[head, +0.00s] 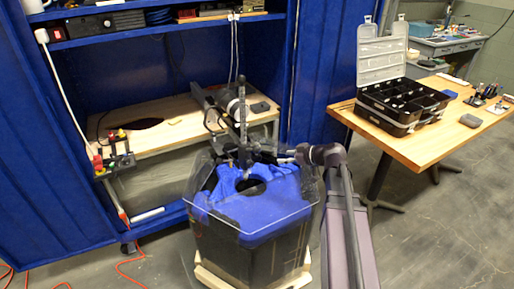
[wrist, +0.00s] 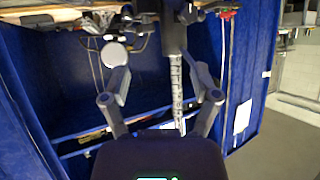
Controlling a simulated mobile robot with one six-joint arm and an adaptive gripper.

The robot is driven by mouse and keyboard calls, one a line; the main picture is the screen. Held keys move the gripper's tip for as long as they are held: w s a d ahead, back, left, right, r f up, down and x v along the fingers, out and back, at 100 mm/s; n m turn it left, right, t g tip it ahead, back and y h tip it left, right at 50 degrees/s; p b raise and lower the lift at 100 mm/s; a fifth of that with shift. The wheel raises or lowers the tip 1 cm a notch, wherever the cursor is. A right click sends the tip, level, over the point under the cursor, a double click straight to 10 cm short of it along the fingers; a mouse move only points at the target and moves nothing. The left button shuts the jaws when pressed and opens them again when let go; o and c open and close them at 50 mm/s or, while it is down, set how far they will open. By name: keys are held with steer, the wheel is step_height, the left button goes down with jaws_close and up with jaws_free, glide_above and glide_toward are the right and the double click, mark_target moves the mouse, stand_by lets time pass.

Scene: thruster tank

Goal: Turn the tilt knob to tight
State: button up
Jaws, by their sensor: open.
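The thruster tank (head: 250,252) is a dark, clear-walled vessel with a blue top (head: 262,212) that has a round opening. A vertical metal post (head: 243,112) with dark fittings rises over it. I cannot make out the tilt knob for certain among these small dark fittings. My gripper (head: 283,156) reaches in from the right, close beside the post at the tank's upper rim. In the wrist view my gripper (wrist: 161,82) has its two fingers spread apart. The silver post (wrist: 177,95) shows between them, beyond or level with the tips; I see no contact.
A blue cabinet (head: 70,130) with a wooden shelf stands behind the tank. Clear panels (head: 205,185) flare around the tank's top. A wooden table (head: 420,143) at the right holds an open black organizer case (head: 400,102).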

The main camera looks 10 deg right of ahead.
steer(key=shift+w+d+r+t, duration=0.5)
steer(key=shift+w+d+r, duration=0.15)
steer(key=shift+w+d, duration=0.15)
steer(key=shift+w+a+f, duration=0.1)
steer(key=shift+a, duration=0.05)
steer(key=b+x, duration=0.5)
steer(key=x, duration=0.8)
steer(key=shift+a, duration=0.25)
steer(key=shift+w, duration=0.1)
